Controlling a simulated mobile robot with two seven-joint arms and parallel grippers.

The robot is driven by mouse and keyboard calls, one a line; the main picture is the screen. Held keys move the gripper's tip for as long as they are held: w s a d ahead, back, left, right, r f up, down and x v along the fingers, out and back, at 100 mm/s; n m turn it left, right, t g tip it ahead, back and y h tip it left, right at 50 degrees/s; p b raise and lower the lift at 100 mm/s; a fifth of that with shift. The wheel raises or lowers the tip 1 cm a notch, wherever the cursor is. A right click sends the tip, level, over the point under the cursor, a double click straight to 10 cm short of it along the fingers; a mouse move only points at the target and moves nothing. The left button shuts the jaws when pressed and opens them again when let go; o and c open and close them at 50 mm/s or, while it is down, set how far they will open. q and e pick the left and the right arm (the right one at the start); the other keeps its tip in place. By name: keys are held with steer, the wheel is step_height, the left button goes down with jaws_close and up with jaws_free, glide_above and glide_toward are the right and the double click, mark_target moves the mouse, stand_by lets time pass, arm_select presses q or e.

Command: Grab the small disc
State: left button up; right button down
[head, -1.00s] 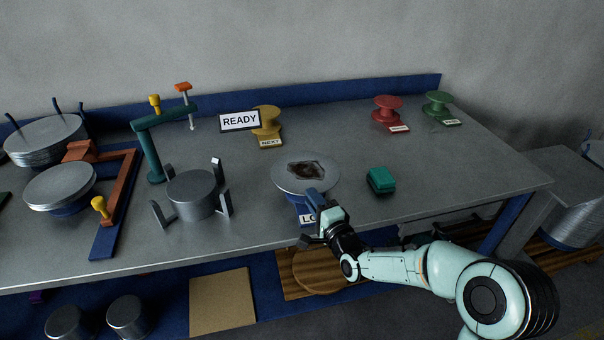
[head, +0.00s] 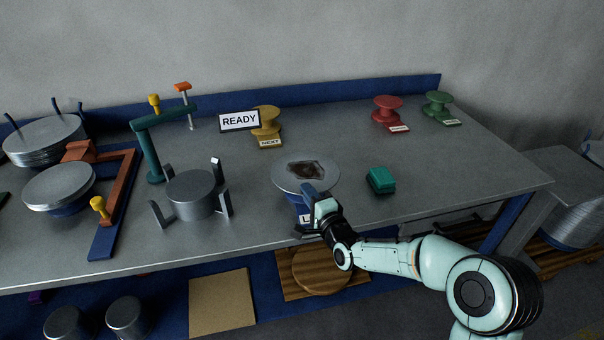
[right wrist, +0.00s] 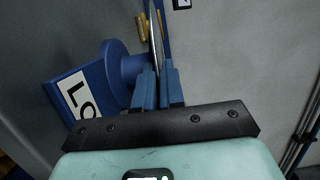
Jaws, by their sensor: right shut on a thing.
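A round silver disc (head: 287,180) with a dark brown patch on top is at the blue stand (head: 296,200) near the table's front edge. My right gripper (head: 309,190) reaches the disc's near rim from the front. In the right wrist view its blue fingers (right wrist: 158,75) are shut on the rim of the disc (right wrist: 155,38), seen edge-on. The blue stand (right wrist: 116,72) with its partly hidden white label is beside the fingers there. I cannot tell whether the disc still touches the stand. My left gripper is out of view.
A teal block (head: 381,180) lies right of the disc. A grey cylinder (head: 192,195) between upright posts and a green clamp (head: 150,150) stand to the left. Stacks of silver discs (head: 45,140) are at far left. Yellow (head: 266,118), red (head: 387,108) and green (head: 438,103) stands are behind.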

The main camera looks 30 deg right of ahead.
steer(key=shift+r+p, duration=0.8)
steer(key=shift+r, duration=0.95)
